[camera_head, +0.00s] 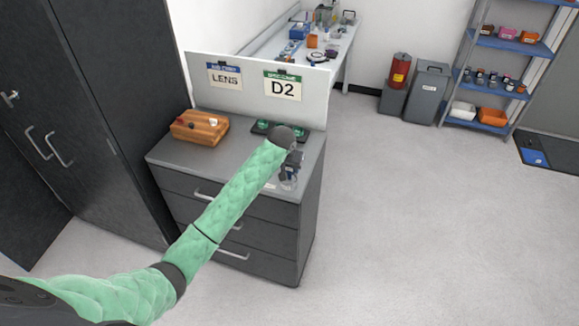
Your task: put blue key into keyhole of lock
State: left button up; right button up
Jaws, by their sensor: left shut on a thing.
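My left arm reaches in from the lower left over the grey drawer cabinet (178,155). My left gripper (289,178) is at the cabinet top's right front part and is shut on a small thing. The thing is too small and too covered by the gripper to make out, and I cannot tell if it is the blue key. No lock or keyhole can be made out with certainty. My right gripper is out of view.
A wooden box (199,128) with small items on it stands at the cabinet's left. A dark tray with green parts (262,127) lies behind my gripper, partly hidden. A white panel (235,100) with LENS and D2 signs closes the back. Clear floor lies right.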

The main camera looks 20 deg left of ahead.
pick_arm(q)
jog(key=shift+f, duration=0.3)
jog(key=shift+f, duration=0.5)
jog(key=shift+f, duration=0.3)
dwell(0.3)
jog(key=o, duration=1.1)
jog(key=shift+c, duration=0.2)
